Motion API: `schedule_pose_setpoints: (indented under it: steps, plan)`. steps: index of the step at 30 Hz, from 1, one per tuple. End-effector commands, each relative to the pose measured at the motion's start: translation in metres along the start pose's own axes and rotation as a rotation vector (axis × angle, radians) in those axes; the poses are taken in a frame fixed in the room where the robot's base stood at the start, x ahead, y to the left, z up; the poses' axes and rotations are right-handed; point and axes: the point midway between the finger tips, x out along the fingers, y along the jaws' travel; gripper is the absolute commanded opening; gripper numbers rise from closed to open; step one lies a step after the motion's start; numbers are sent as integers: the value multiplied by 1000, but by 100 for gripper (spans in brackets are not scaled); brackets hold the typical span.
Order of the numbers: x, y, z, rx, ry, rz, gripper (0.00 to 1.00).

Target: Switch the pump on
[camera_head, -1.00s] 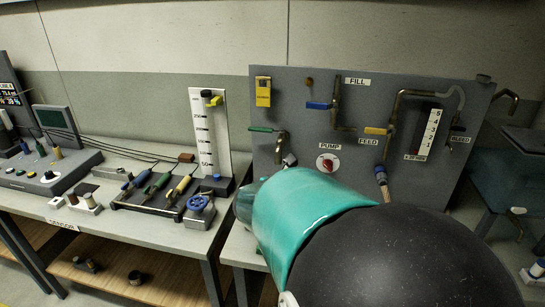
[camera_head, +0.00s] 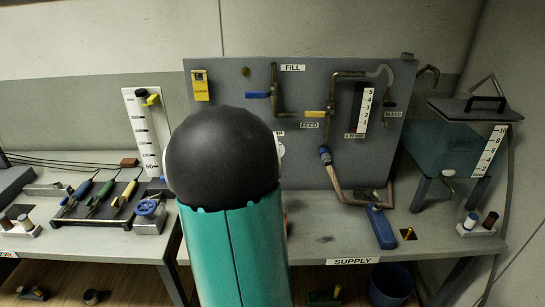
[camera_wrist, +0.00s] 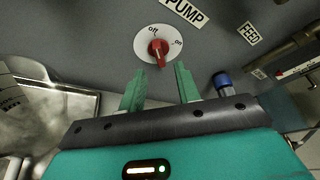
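The pump switch is a red knob (camera_wrist: 158,50) on a white round dial marked "off" and "on", under the "PUMP" label (camera_wrist: 186,12) in the wrist view. The knob's long axis runs roughly from near the "off" mark down toward my fingers. My gripper (camera_wrist: 160,86) is open and empty, with its two green fingers apart just below the dial in that view, not seen touching the knob. In the head view my arm hides the knob; only an edge of its dial shows.
The grey panel (camera_head: 229,80) carries pipes, a blue fill valve handle (camera_head: 257,95) and a yellow feed handle (camera_head: 316,114). A blue-tipped fitting (camera_wrist: 222,82) is close to the right finger in the wrist view. A water tank (camera_head: 445,150) stands right.

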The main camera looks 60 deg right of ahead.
Motion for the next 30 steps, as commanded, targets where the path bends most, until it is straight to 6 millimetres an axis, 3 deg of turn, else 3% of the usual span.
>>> schedule_pose_setpoints:
  steps: [3, 9, 19, 24, 30]
  plan:
    - [23, 0, -1, -1, 3, -1, 33]
    - [46, 0, 0, 1, 0, 0, 33]
    - [50, 0, 1, 1, -1, 1, 33]
    - [50, 0, 1, 1, -1, 1, 1]
    - [50, 0, 1, 3, -1, 1, 0]
